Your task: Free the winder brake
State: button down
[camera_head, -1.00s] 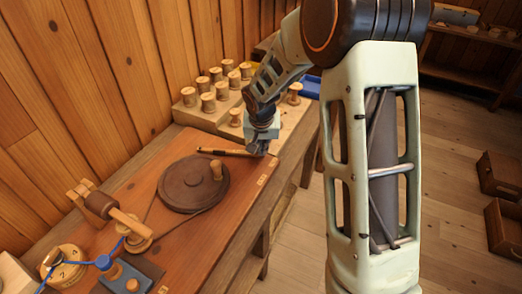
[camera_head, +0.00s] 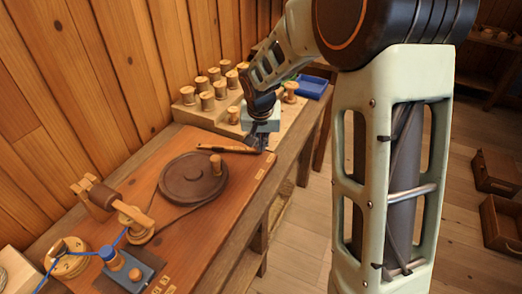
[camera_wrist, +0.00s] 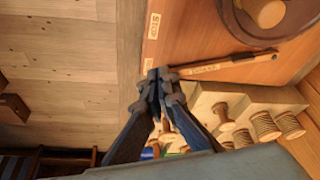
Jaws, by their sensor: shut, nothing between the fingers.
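The brake lever (camera_head: 222,143), a slim wooden bar with dark parts, lies on the reddish winder board. In the wrist view the lever (camera_wrist: 225,65) shows small lettering. The dark round wheel (camera_head: 178,186) with an upright wooden knob (camera_head: 216,164) is nearby, with a gap between its rim and the lever. My gripper (camera_head: 263,146) is shut and empty at the lever's right end, low over the board. In the wrist view my gripper's tips (camera_wrist: 160,76) are together beside that end; I cannot tell if they touch it.
Wooden spools (camera_head: 207,86) stand in rows on a block behind the board, close to my gripper. A blue tray (camera_head: 310,87) is behind. A STOP label (camera_wrist: 153,25) marks the board's edge. At front left are a blue block (camera_head: 128,270) and a cord-wound wooden disc (camera_head: 68,262).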

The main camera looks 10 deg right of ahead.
jog(key=v, duration=0.4)
jog(key=shift+s+r, duration=0.15)
jog(key=shift+r, duration=0.2)
